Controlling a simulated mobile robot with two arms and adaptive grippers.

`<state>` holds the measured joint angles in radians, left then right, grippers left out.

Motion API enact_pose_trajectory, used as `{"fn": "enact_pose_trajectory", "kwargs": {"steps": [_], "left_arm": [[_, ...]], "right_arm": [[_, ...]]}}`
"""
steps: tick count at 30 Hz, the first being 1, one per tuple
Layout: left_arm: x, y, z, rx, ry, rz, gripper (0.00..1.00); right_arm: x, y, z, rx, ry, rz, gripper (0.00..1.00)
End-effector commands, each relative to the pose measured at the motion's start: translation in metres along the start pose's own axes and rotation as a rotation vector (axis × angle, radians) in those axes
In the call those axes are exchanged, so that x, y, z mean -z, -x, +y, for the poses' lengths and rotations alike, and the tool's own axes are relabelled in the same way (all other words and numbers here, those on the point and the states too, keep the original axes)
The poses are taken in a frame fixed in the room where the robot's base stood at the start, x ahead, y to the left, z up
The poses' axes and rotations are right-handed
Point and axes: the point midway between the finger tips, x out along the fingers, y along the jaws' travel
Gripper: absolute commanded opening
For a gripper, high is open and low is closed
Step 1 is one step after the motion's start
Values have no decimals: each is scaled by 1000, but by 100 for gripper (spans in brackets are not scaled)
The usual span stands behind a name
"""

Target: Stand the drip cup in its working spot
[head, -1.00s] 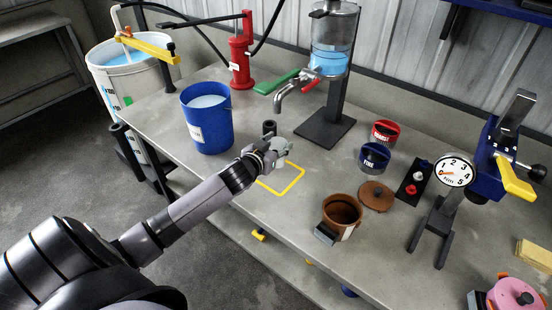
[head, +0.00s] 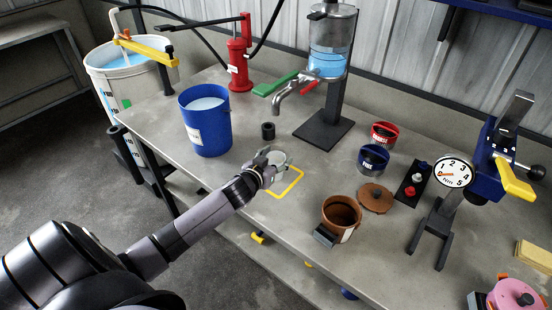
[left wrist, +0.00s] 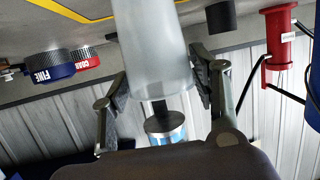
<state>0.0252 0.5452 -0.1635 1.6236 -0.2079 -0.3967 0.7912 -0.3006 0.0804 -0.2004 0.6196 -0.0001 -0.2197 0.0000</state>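The drip cup is a pale translucent cup (head: 280,157). It fills the upper middle of the left wrist view (left wrist: 150,45), between the two finger pads. My left gripper (head: 268,163) is shut on the cup at the far left corner of the yellow square outline (head: 291,188) on the bench. The cup looks about upright; whether its base touches the bench I cannot tell. The clear column (head: 330,55) with blue liquid stands behind, its metal spout (head: 284,97) over the bench. My right gripper is out of view.
A blue bucket (head: 208,130) stands left of the gripper, and a small black cylinder (head: 268,131) behind it. A brown pot (head: 342,212), its lid (head: 376,197) and a blue FINE tin (head: 373,158) stand to the right. The bench inside the yellow outline is bare.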

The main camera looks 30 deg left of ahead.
Motion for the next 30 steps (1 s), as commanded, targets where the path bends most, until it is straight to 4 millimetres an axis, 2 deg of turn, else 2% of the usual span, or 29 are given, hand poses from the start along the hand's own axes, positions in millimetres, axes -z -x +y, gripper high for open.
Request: {"fn": "enact_pose_trajectory", "kwargs": {"steps": [3,12,16,20,30], "left_arm": [[0,0,0,0,0,0,64],[2,1,0,0,-1,0,64],[2,8,0,0,0,-1,64],[2,29,0,-2,0,-1,64],[2,95,0,-1,-1,-1,64]], "right_arm": [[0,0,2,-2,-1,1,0],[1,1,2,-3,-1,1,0],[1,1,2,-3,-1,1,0],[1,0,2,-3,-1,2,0],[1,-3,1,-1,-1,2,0]]}}
